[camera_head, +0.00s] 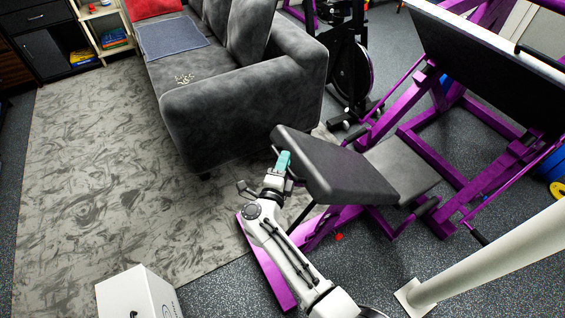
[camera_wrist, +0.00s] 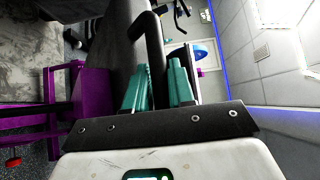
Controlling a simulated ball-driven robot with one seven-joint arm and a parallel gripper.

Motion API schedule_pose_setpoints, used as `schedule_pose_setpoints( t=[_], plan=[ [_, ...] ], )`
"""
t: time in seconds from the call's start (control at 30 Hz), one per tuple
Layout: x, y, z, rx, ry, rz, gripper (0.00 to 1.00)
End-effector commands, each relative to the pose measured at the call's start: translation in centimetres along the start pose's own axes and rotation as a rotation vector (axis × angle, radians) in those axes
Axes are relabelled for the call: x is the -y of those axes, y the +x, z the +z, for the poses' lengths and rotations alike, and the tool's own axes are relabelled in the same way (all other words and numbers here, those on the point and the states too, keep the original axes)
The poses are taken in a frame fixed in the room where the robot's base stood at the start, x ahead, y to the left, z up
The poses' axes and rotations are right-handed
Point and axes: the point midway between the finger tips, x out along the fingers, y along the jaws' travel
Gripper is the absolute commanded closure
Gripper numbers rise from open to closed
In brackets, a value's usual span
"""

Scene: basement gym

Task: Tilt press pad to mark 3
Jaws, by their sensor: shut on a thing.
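The press pad (camera_head: 340,172) is a dark padded board on the purple machine, tilted, with its raised end toward the sofa. My gripper (camera_head: 283,162) is at the near-left edge of this pad, its teal fingers against it. In the wrist view my gripper (camera_wrist: 160,88) has its two teal fingers on either side of a narrow dark part at the press pad (camera_wrist: 122,45). It is shut on that part, and the exact contact is partly hidden by the fingers. No numbered marks can be read in either view.
A grey sofa (camera_head: 245,110) stands behind my gripper on a patterned rug (camera_head: 85,165). A white post (camera_head: 490,258) and white box (camera_head: 138,295) stand nearer. Open rug lies left.

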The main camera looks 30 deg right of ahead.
Motion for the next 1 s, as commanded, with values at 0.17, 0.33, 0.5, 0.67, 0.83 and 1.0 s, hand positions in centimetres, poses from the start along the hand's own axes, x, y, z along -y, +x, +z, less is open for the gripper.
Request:
schedule_pose_setpoints(
  t=[0.17,0.33,0.5,0.67,0.83,1.0],
  plan=[
    [-0.1,0.1,-0.2,-0.005,-0.001,0.002,0.72],
    [-0.1,0.0,-0.1,-0.003,-0.001,0.001,0.72],
    [0.0,-1.2,0.0,0.0,0.0,0.001,0.72],
    [0.0,-4.1,0.0,0.002,-0.001,0.0,0.72],
    [-0.1,-7.4,0.0,0.001,-0.002,0.001,0.72],
    [-0.1,-9.7,-0.1,-0.002,-0.001,0.001,0.72]
  ],
)
